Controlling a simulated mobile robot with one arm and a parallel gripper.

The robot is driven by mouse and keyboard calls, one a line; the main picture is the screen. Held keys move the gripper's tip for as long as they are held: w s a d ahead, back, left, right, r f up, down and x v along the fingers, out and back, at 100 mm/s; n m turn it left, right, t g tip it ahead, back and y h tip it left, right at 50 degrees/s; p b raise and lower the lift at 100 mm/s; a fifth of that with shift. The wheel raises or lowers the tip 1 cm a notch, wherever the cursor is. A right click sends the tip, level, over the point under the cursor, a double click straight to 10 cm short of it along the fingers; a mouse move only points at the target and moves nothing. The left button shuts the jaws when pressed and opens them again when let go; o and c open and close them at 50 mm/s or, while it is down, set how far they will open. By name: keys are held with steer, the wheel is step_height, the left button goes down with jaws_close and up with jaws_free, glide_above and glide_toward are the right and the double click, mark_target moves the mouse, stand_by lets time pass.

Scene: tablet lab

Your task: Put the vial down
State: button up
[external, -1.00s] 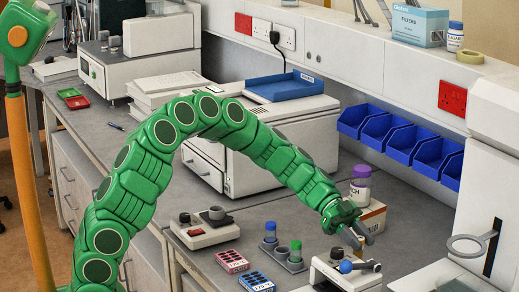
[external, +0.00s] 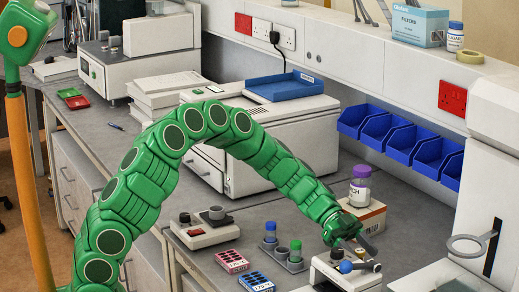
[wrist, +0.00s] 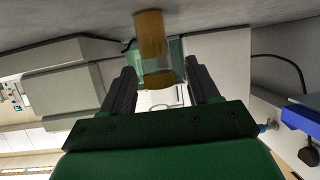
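In the wrist view, an amber cylindrical vial (wrist: 151,38) shows between and beyond the two dark fingers. Its far end meets the grey surface at the top of the picture. A gap shows on each side of it, so the fingers do not seem to touch it. My gripper (wrist: 160,75) is open. I cannot make out the amber vial there.
A rack (external: 288,262) with a blue-capped tube (external: 270,232) stands left of my gripper. Red (external: 232,261) and blue (external: 256,281) trays lie at the front. A tall white instrument (external: 487,200) stands at right.

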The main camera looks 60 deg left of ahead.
steer(key=shift+r, duration=0.1)
steer(key=v, duration=1.2)
steer(key=s+d+r+n+g+y, duration=0.2)
steer(key=s+d+r, duration=0.15)
steer(key=s, duration=0.65)
steer(key=s+d+r+n+g+y, duration=0.2)
steer(key=s+d+r+n+y, duration=0.15)
steer(key=s, duration=0.55)
steer(key=s+a+f+n+y, duration=0.2)
steer(key=s+a+n+y, duration=0.35)
steer(key=s, duration=0.65)
steer(key=s+a+f+n+y, duration=0.1)
steer(key=s+a+n+y, duration=0.1)
steer(key=s+a+n, duration=0.65)
steer(key=s+r+m+t, duration=0.1)
steer(key=s+r+m, duration=0.1)
steer(key=s+r, duration=0.2)
steer(key=shift+s+a+y, duration=0.3)
steer(key=shift+s, duration=1.4)
